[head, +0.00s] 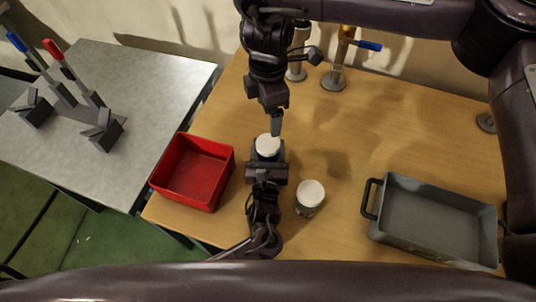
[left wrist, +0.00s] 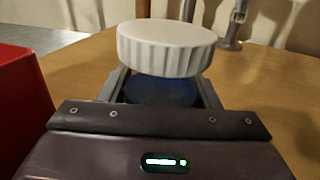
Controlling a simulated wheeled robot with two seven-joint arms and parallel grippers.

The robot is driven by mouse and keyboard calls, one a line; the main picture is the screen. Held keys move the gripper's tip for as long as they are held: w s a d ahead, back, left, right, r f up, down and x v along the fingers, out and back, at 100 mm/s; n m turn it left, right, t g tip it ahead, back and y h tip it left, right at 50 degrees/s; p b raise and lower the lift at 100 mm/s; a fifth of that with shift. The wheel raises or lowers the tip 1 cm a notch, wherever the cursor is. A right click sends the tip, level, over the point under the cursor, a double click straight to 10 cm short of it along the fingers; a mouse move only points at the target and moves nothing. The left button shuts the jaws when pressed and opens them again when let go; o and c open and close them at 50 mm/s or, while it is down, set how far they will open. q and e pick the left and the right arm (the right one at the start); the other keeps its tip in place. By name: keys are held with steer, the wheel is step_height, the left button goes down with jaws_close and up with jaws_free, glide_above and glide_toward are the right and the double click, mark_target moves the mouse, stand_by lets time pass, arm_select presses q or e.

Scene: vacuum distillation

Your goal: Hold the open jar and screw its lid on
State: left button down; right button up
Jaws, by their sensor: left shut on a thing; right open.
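My left gripper (head: 267,160) is shut on a jar, whose blue body (left wrist: 160,90) shows between the fingers in the left wrist view. A white ridged lid (head: 268,146) is at the top of this jar; it also shows in the left wrist view (left wrist: 165,48), looking slightly tilted. I cannot tell whether its thread is engaged. My right gripper (head: 276,127) is open and points down just behind and above the lid, with its fingertips close to it. Whether they touch is unclear. The jar is mostly hidden by the lid and left gripper.
A second white-lidded jar (head: 310,195) stands right of my left gripper. A red bin (head: 179,201) is on the left and a grey handled tray (head: 375,231) on the right. Metal posts with a blue-handled valve (head: 370,45) stand behind. The table's middle right is clear.

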arm_select(q)
steer(key=shift+c, duration=2)
jaws_free()
steer(key=shift+s, duration=0.1)
steer(key=s, duration=0.7)
steer(key=shift+s+a+b, duration=0.2)
steer(key=shift+s+b, duration=0.1)
steer(key=shift+c, duration=1)
